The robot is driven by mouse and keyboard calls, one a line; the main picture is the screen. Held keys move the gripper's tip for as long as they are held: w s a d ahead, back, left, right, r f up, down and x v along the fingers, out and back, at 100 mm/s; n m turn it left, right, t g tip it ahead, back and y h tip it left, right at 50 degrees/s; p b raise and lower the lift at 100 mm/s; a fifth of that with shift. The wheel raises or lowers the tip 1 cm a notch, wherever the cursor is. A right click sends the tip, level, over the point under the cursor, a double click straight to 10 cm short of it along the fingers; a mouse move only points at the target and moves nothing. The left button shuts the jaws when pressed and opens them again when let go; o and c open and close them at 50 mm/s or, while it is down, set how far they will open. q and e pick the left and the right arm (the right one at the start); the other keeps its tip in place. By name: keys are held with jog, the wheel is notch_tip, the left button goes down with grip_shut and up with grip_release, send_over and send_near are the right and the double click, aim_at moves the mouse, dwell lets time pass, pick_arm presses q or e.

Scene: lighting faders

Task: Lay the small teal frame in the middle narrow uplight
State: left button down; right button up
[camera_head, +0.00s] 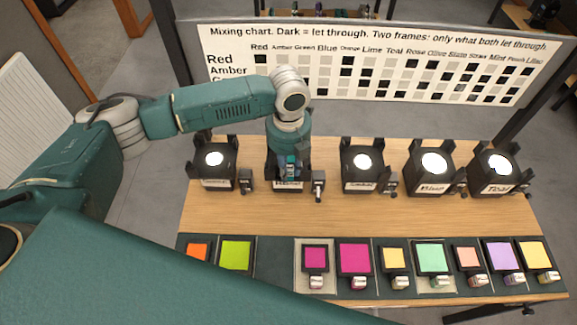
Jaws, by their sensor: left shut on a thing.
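My left gripper (291,164) reaches down over the second uplight from the left (288,184). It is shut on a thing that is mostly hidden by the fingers. This may be the small teal frame, but I cannot make out its outline or colour apart from the teal gripper. The opening of that uplight is covered from view, so I cannot tell whether the held thing touches it. The third uplight (362,184) is the middle one in the row, lit and uncovered. Their labels are too small to read surely. My right gripper is not in view.
Other lit uplights stand at far left (217,184) and right (433,187), (497,188), with small faders beside them. Coloured frames, including a magenta one (316,257) and a mint one (431,257), lie along the front rack. One rack slot (275,262) is empty. A mixing chart (400,60) stands behind.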

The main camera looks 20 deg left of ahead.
pick_arm(q)
jog(key=shift+f+b, duration=0.4)
jog(key=shift+f, duration=0.5)
jog(key=c, duration=1.4)
grip_release()
jog(key=shift+c, duration=0.2)
jog(key=shift+r, duration=0.25)
notch_tip(320, 180, up, 12)
jog(key=shift+f, duration=0.25)
notch_tip(320, 180, up, 7)
jog(key=p, duration=0.8)
jog(key=shift+s, duration=0.15)
